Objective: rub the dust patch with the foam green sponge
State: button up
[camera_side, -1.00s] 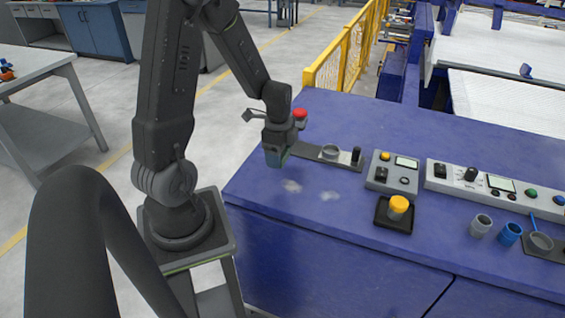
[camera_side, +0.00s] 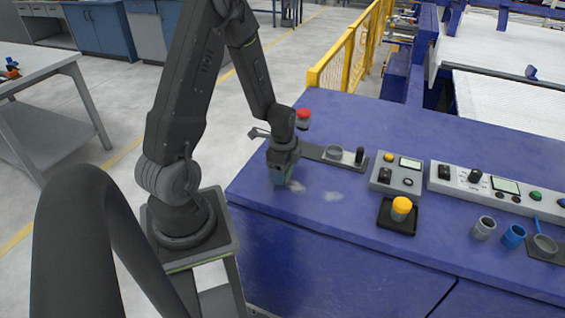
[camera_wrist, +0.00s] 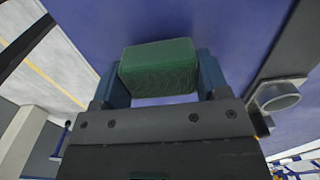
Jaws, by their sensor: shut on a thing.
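My gripper (camera_side: 284,163) is shut on the green sponge (camera_wrist: 158,67), a dark green block held between its two blue-grey fingers in the wrist view. In the side view the sponge (camera_side: 283,178) hangs below the gripper, low over the left part of the blue bench top. A pale dust patch (camera_side: 297,187) lies right beside the sponge's lower right edge. A second pale patch (camera_side: 333,197) lies further right. I cannot tell whether the sponge touches the bench. No dust shows in the wrist view.
Behind the gripper are a red button (camera_side: 304,115) and a dark strip with a grey ring (camera_side: 333,152). To the right stand a control box (camera_side: 397,175), a yellow button on a black base (camera_side: 401,207), a grey cup (camera_side: 484,228) and a blue cup (camera_side: 513,236).

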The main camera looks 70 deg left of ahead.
aim_at(305, 189)
jog(key=shift+f, duration=1.2)
jog(key=shift+w+d, duration=0.6)
jog(key=shift+c, duration=0.3)
jog(key=shift+w+d+r, duration=0.15)
jog(key=shift+w+d, duration=1.7)
jog(key=shift+s+a, duration=2.5)
jog(key=shift+s, duration=0.05)
jog(key=shift+w+r, duration=0.1)
jog(key=shift+r, duration=3.95)
